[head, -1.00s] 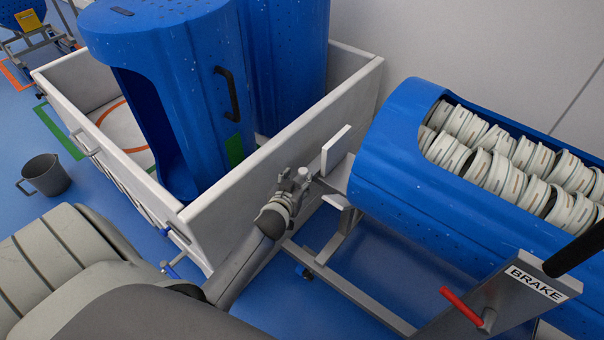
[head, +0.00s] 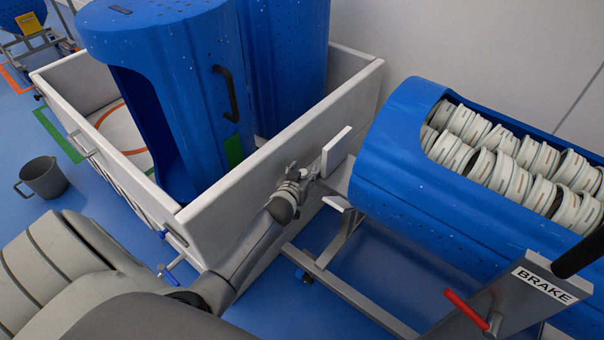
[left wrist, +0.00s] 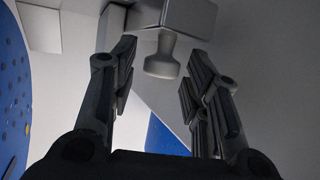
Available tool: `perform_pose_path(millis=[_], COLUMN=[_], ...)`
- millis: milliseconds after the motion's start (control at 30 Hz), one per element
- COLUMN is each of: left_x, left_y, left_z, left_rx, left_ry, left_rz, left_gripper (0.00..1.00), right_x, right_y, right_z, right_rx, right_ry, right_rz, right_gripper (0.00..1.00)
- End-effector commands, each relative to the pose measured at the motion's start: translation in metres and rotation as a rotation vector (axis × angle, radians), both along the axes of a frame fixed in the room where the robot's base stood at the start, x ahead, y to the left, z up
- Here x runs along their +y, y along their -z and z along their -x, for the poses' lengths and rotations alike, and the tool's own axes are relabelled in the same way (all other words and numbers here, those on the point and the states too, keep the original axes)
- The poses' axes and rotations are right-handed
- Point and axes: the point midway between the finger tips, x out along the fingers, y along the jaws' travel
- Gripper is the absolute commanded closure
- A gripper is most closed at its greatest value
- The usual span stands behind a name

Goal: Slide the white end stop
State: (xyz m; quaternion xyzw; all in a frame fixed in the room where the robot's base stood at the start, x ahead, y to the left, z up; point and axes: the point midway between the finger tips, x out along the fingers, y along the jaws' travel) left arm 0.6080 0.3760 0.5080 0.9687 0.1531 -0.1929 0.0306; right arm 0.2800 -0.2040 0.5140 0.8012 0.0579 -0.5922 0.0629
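The white end stop (head: 337,152) is an upright plate at the left end of the blue tub (head: 450,200) lying on the metal carrier frame. My left gripper (head: 313,170) is just left of and below the plate, at the carrier's end. In the left wrist view, the fingers (left wrist: 162,75) stand wide apart on both sides of a grey knob (left wrist: 163,60) under a grey block (left wrist: 172,14). No finger visibly touches the knob. A pale plate (left wrist: 40,28) shows at upper left there. My right gripper is out of view.
The lying tub holds several stacked white rings. A white-walled bin (head: 270,172) with upright blue tubs stands close left of my left gripper. A red lever (head: 466,308) and BRAKE plate (head: 543,284) are at lower right. A grey bucket (head: 45,178) stands on the floor.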

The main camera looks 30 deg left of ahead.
Motion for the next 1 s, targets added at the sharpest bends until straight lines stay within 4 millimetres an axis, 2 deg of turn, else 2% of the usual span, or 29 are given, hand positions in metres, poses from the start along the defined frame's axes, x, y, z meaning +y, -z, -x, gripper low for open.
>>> perform_pose_path(millis=[33, 300, 500, 800, 1000], left_x=[0.0, 0.0, -0.002, -0.038, -0.044], left_y=[0.0, 0.0, 0.0, 0.0, 0.0], left_z=[0.0, 0.0, 0.0, 0.003, 0.003], left_rx=[0.0, 0.0, 0.0, -0.002, -0.001], left_ry=[0.0, 0.0, 0.001, 0.0, 0.0], left_rz=[0.0, 0.0, 0.001, 0.004, 0.001], left_gripper=[0.67, 1.0, 1.0, 1.0, 1.0], right_x=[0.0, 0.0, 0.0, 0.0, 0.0], right_y=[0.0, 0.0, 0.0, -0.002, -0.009], right_z=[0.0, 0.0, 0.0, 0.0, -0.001], right_rx=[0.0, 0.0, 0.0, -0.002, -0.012], right_ry=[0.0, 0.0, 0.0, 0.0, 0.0], right_rz=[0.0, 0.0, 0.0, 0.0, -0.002], right_gripper=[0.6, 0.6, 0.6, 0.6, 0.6])
